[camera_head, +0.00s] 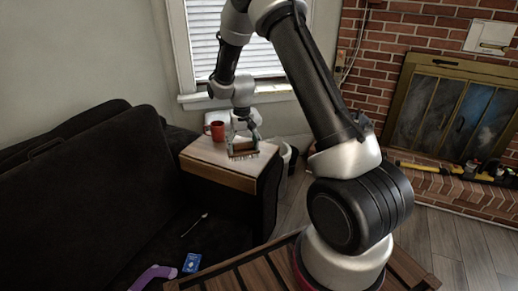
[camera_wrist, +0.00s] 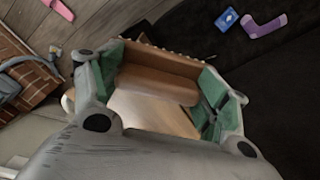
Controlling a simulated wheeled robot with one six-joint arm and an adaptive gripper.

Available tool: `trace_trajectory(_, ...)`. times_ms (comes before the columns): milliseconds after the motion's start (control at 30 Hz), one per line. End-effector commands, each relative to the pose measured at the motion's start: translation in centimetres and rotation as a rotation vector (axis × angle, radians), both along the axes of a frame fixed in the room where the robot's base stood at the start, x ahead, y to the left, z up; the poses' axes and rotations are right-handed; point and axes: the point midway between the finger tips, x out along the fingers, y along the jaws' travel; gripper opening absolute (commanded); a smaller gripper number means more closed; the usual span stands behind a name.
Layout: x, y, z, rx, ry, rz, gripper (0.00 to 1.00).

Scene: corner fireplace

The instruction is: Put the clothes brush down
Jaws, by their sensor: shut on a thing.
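The clothes brush (camera_head: 243,150) is a brown wooden bar with a row of bristles along one edge. My gripper (camera_head: 243,140) is shut on it, over the light wooden top (camera_head: 205,158) laid across the sofa arm. I cannot tell whether the bristles touch that top. In the wrist view the brush (camera_wrist: 158,72) spans between my gripper's green-padded fingers (camera_wrist: 165,88). Part of the pale top (camera_wrist: 140,108) shows beyond it, and the gripper body hides the lower part of that view.
A red mug (camera_head: 215,130) stands on the wooden top, left of the brush. The black sofa (camera_head: 80,190) holds a blue card pack (camera_head: 192,262) and a purple object (camera_head: 152,276). A brick fireplace (camera_head: 455,110) is at the right. The wooden top's front part is clear.

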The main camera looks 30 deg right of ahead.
Motion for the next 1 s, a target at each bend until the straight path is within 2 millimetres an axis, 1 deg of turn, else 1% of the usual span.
trace_trajectory(33, 2.6, -1.4, -0.5, 0.001, -0.002, -0.068, 0.24)
trace_trajectory(67, 4.1, -2.3, -0.8, 0.001, -0.002, -0.113, 0.24)
trace_trajectory(100, 6.1, -3.7, -1.1, 0.000, -0.002, -0.176, 0.24)
trace_trajectory(167, 8.8, -5.9, -1.6, 0.000, 0.000, -0.273, 0.24)
trace_trajectory(200, 10.5, -7.4, -2.0, 0.000, 0.002, -0.337, 0.24)
trace_trajectory(300, 13.8, -11.2, -2.7, -0.001, 0.002, -0.485, 0.24)
trace_trajectory(400, 15.8, -14.3, -3.1, -0.001, 0.003, -0.600, 0.24)
trace_trajectory(500, 16.9, -16.3, -3.4, -0.001, 0.002, -0.674, 0.24)
trace_trajectory(600, 17.3, -17.3, -3.7, -0.001, 0.002, -0.710, 0.24)
trace_trajectory(667, 17.4, -17.5, -4.3, -0.001, 0.003, -0.719, 0.24)
trace_trajectory(767, 17.4, -17.5, -5.9, -0.002, 0.004, -0.721, 0.24)
trace_trajectory(900, 17.3, -17.5, -8.7, -0.002, 0.004, -0.720, 0.24)
trace_trajectory(1000, 17.4, -17.5, -9.9, -0.001, 0.001, -0.719, 0.24)
